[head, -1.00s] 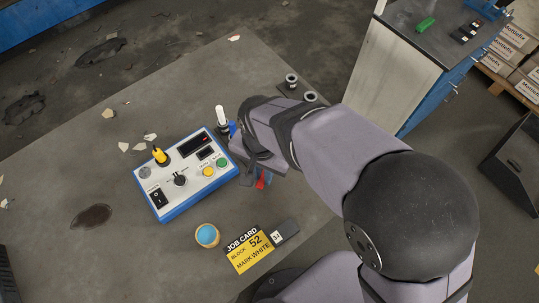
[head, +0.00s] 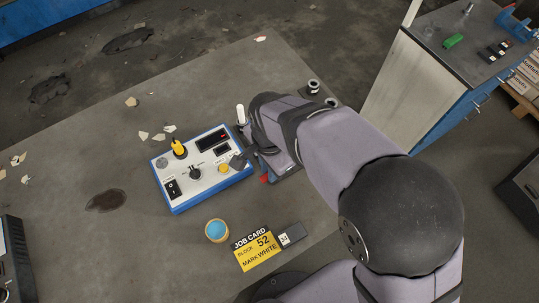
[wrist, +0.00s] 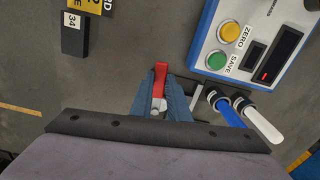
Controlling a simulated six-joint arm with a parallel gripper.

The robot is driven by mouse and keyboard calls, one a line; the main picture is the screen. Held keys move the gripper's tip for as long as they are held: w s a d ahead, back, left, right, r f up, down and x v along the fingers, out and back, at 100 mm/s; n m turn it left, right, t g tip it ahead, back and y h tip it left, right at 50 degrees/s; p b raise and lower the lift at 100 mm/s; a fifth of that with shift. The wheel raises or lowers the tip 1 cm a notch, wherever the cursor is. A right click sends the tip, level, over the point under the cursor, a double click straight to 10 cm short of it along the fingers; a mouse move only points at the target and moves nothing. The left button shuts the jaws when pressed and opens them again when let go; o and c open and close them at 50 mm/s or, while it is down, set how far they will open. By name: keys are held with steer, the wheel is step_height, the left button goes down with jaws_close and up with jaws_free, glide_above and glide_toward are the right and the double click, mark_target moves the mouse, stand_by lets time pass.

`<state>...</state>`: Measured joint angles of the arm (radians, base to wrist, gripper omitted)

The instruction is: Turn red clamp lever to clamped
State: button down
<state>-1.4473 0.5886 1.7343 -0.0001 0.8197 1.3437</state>
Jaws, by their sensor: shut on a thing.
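The red clamp lever (wrist: 160,76) stands out between the two blue-grey fingers of my gripper (wrist: 160,97) in the wrist view. The fingers are shut on it, with a pale metal part showing below the red. In the head view a small red piece of the lever (head: 265,179) shows just right of the control box's corner. My gripper there is mostly hidden under my wrist. The lever's pivot and clamp body are largely hidden.
The blue-and-white control box (head: 180,203) with buttons, knob and display is close to the left. A white handle (head: 240,115) stands by my wrist; a blue handle (wrist: 230,112) is beside it in the wrist view.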

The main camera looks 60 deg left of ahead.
steer(key=shift+a+r, duration=0.1)
steer(key=c, duration=1.7)
jaws_free()
steer(key=shift+r+b, duration=1)
steer(key=shift+r, duration=2.6)
